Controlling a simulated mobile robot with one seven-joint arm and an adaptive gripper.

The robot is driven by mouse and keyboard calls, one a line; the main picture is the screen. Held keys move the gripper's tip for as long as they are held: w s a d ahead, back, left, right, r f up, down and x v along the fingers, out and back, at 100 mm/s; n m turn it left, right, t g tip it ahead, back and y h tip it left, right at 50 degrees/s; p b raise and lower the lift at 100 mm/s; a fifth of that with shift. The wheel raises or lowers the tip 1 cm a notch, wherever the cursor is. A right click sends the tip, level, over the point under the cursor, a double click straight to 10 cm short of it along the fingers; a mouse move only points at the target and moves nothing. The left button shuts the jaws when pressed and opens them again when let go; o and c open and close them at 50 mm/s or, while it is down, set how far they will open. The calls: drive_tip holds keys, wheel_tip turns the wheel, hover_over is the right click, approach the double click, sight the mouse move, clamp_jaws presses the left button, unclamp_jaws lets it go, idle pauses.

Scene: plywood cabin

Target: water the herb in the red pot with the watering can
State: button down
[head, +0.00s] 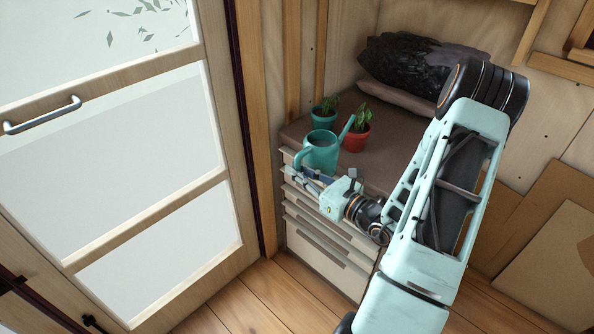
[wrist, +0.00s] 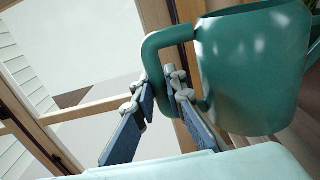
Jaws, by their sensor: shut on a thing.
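The teal watering can (head: 321,152) is in the middle of the head view, at the front left of the bench top. Its spout points right and up toward the red pot (head: 356,137), which holds a green leafy herb (head: 360,115). My gripper (head: 311,172) is shut on the can's handle; the wrist view shows the fingers (wrist: 160,88) on either side of the handle, with the can body (wrist: 250,70) to the right. The can looks nearly upright. I cannot tell whether its base touches the bench top. The red pot is partly hidden behind the spout.
A second herb in a teal pot (head: 324,117) stands behind the can, left of the red pot. A glazed door (head: 130,150) stands close on the left.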

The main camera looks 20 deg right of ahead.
sight(296, 161)
drive_tip(key=shift+r, duration=0.2)
drive_tip(key=r+p, duration=0.1)
drive_tip(key=p, duration=0.1)
drive_tip(key=r+m+p, duration=0.2)
drive_tip(key=r+p, duration=0.1)
drive_tip(key=shift+s+a+r+p, duration=0.1)
drive_tip(key=shift+s+a+p, duration=0.05)
drive_tip(key=shift+a+p, duration=0.25)
wheel_tip(296, 161, up, 3)
drive_tip(key=m+p, duration=0.1)
drive_tip(key=p, duration=0.2)
drive_tip(key=shift+m, duration=0.3)
drive_tip(key=shift+f+n+b, duration=0.7)
drive_tip(key=shift+f+b, duration=0.95)
drive_tip(key=shift+f, duration=0.1)
drive_tip(key=shift+d+r+m+p, duration=0.1)
drive_tip(key=shift+r+m+p, duration=0.45)
drive_tip(key=shift+r+p, duration=0.75)
drive_tip(key=shift+d+r+m+p, duration=0.1)
drive_tip(key=shift+r+m+p, duration=0.45)
drive_tip(key=shift+r+p, duration=0.75)
idle(1.8)
